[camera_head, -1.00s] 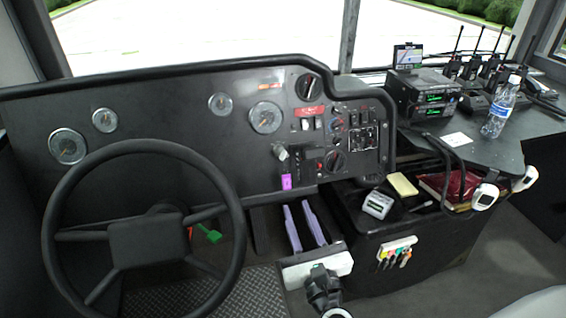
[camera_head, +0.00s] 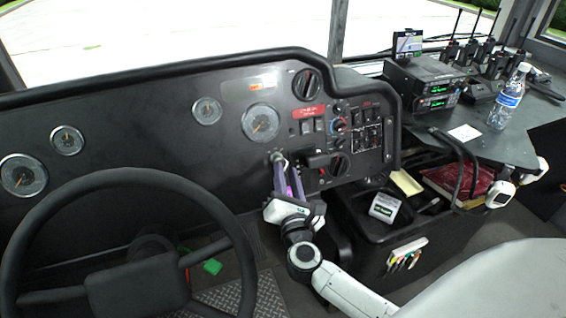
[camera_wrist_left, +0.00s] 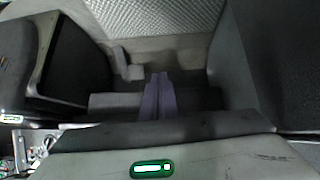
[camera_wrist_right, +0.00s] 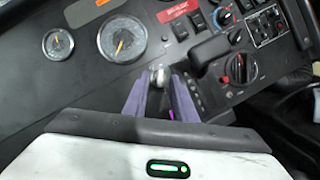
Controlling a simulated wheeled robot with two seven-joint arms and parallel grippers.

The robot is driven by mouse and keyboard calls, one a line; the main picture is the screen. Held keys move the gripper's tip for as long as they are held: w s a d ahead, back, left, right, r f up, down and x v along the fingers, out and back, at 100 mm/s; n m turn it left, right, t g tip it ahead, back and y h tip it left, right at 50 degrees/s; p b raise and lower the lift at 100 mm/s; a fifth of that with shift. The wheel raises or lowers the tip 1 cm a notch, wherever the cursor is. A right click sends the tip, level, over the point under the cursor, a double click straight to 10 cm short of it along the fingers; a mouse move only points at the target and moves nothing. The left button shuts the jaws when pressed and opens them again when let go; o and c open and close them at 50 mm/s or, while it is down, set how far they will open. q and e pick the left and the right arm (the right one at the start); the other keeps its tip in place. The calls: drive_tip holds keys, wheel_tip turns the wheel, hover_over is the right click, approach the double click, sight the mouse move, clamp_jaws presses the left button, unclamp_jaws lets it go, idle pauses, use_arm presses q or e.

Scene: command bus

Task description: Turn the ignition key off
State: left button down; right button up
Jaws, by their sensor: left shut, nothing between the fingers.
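The grey ignition key (camera_head: 278,157) sits in the dashboard (camera_head: 225,95), below the large gauge. A magenta tag hangs below it and shows in part in the right wrist view (camera_wrist_right: 171,115). My right gripper (camera_head: 286,172) reaches up to the key with its purple fingers. In the right wrist view, the fingers (camera_wrist_right: 160,84) stand apart, one on each side of the key head (camera_wrist_right: 158,74); I cannot see firm contact. My left gripper (camera_wrist_left: 159,80) is shut and empty in the left wrist view, over the floor, and is out of the head view.
The steering wheel (camera_head: 222,215) is at the left. A black knob (camera_head: 338,165) and switches lie close right of the key. A console with a small grey device (camera_head: 385,207) stands at the right. A water bottle (camera_head: 507,98) and radios stand on the shelf beyond.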

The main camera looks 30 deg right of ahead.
sight(285, 169)
drive_tip(key=shift+x, duration=2)
clamp_jaws()
